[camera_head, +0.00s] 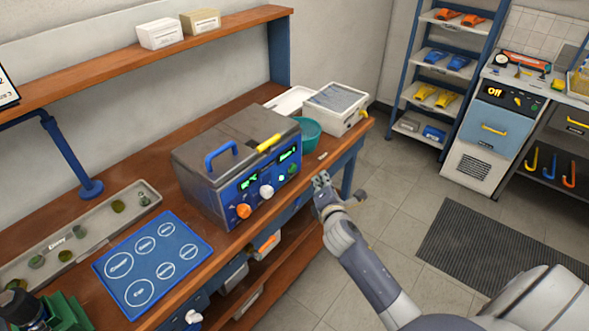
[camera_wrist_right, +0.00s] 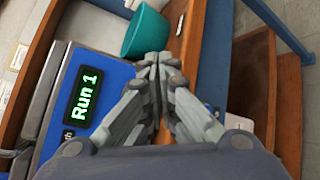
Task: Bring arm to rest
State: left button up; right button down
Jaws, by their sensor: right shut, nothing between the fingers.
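My right gripper (camera_head: 321,183) is at the front edge of the bench, just right of the regulator testbench unit. Its fingers are shut and empty, as the right wrist view (camera_wrist_right: 157,62) also shows. My right arm reaches in from the lower right. The testbench unit (camera_head: 238,150) is a grey box with a blue front, a blue handle, an orange knob and a white knob. Its display (camera_wrist_right: 87,97) reads "Run 1" in green in the right wrist view. My left gripper does not show clearly in any view.
A teal bowl (camera_head: 309,131) and a white bin (camera_head: 336,107) stand on the bench behind the gripper. A blue mat (camera_head: 152,262) with circles and a grey tray (camera_head: 84,238) lie at left. Open floor (camera_head: 395,190) lies right of the bench.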

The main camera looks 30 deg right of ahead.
dwell(0.4)
jog(key=s+a+f+m+g+y, duration=0.1)
jog(key=s+a+f+m+g, duration=0.15)
jog(key=s+f, duration=0.65)
jog(key=s+a+f+m+g+y, duration=0.2)
jog(key=s+a+f+m, duration=0.1)
jog(key=f, duration=1.1)
jog(key=s+a+f+m+g+y, duration=0.1)
jog(key=s+a+f+m+g, duration=0.15)
jog(key=s+f, duration=0.65)
jog(key=s+a+f+m+g, duration=0.2)
jog(key=s+f, duration=0.4)
jog(key=s, duration=0.4)
jog(key=s+a+f+m+g+y, duration=0.1)
jog(key=s+f+m, duration=0.3)
jog(key=s, duration=0.5)
jog(key=s+a+f+m+g+b, duration=0.1)
jog(key=s+a+f+m+g, duration=0.2)
jog(key=s+f, duration=0.5)
jog(key=s+a, duration=0.1)
jog(key=s, duration=0.1)
jog(key=shift+s+m+y, duration=0.3)
jog(key=shift+s+y, duration=0.05)
jog(key=shift+y, duration=0.05)
dwell(1.1)
